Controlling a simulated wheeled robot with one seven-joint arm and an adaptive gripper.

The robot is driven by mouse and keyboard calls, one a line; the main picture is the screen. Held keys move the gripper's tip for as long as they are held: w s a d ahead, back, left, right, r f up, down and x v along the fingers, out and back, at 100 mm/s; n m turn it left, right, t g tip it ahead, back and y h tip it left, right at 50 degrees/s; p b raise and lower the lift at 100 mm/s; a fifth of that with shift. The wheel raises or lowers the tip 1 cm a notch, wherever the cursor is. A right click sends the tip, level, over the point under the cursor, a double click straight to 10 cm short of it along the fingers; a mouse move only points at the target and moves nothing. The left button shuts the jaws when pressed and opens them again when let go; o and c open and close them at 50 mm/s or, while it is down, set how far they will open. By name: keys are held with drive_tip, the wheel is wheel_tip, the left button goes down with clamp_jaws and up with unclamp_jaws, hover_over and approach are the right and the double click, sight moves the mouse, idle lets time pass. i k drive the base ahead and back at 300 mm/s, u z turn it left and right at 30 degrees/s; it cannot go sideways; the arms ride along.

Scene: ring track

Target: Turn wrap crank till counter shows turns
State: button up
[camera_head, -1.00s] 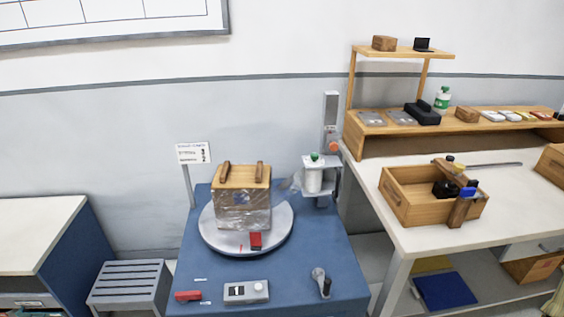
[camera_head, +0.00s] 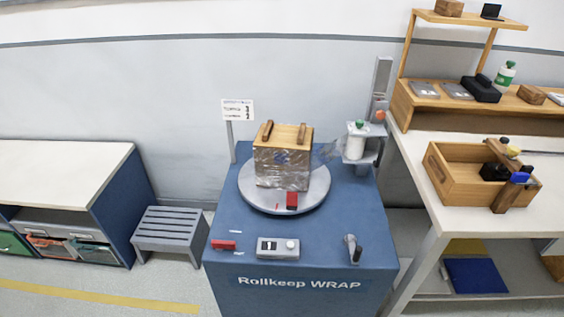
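The blue wrap machine (camera_head: 225,265), lettered "Rollkeep WRAP", stands in the middle of the head view. Its crank (camera_head: 354,248), with a dark handle, is at the front right of the top. The counter (camera_head: 278,248) is a grey box with a small window and a pale knob at the front middle; its digits are too small to read. A wooden box (camera_head: 283,168) wrapped in clear film sits on the round grey turntable (camera_head: 256,201). A film roll (camera_head: 356,146) stands on a bracket behind right. A sign (camera_head: 238,110) stands behind left, its text unreadable. My gripper is not in view.
A grey slatted stool (camera_head: 170,232) stands left. A white workbench (camera_head: 470,222) with a wooden tray (camera_head: 450,183) stands close right. Floor shows front left.

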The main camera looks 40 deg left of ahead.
sight(355, 253)
drive_tip(key=z, duration=1.3)
drive_tip(key=k, duration=0.85)
drive_tip(key=u, duration=1.4)
